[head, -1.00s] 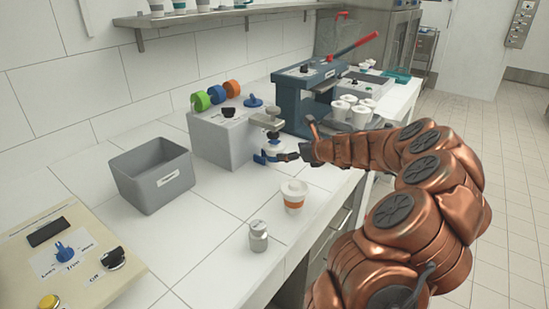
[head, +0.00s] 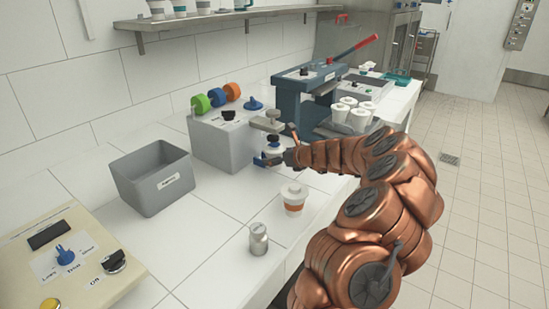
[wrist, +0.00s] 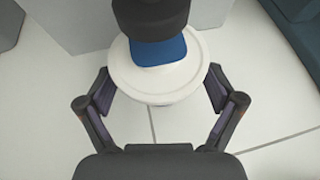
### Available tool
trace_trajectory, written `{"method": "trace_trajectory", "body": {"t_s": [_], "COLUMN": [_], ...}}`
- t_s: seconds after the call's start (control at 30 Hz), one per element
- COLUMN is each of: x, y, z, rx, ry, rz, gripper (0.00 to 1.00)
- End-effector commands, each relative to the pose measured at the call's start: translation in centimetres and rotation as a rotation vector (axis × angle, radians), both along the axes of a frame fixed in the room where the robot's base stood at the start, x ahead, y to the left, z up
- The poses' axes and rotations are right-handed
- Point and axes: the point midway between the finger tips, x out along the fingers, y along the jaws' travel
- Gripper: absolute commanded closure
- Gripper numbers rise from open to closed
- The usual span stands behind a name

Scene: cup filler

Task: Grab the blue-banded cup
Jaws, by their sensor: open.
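The blue-banded cup (head: 272,150) stands under the nozzle of the grey filler box (head: 226,140). It is white with a blue part showing low down, partly hidden by my gripper (head: 270,160). In the wrist view, the cup (wrist: 125,80) appears as a white round rim with a blue patch, under a dark cylinder (wrist: 150,18). My gripper (wrist: 160,84) is open, with one finger on each side of the cup. Whether the fingers touch it I cannot tell.
An orange-banded cup (head: 293,198) and a small metal canister (head: 258,239) stand nearer on the counter. A grey bin (head: 153,178) is at left. A dark blue press (head: 305,92) and several white cups (head: 352,112) stand behind my arm.

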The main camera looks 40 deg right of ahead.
Motion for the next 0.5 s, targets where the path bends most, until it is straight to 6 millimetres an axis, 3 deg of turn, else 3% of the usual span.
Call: {"method": "trace_trajectory", "body": {"t_s": [0.2, 0.5], "x": [0.03, 0.01], "y": [0.01, 0.02], "z": [0.00, 0.01], "rx": [0.000, 0.000], "ry": [0.000, -0.001], "rz": [0.000, 0.000], "gripper": [0.08, 0.38]}}
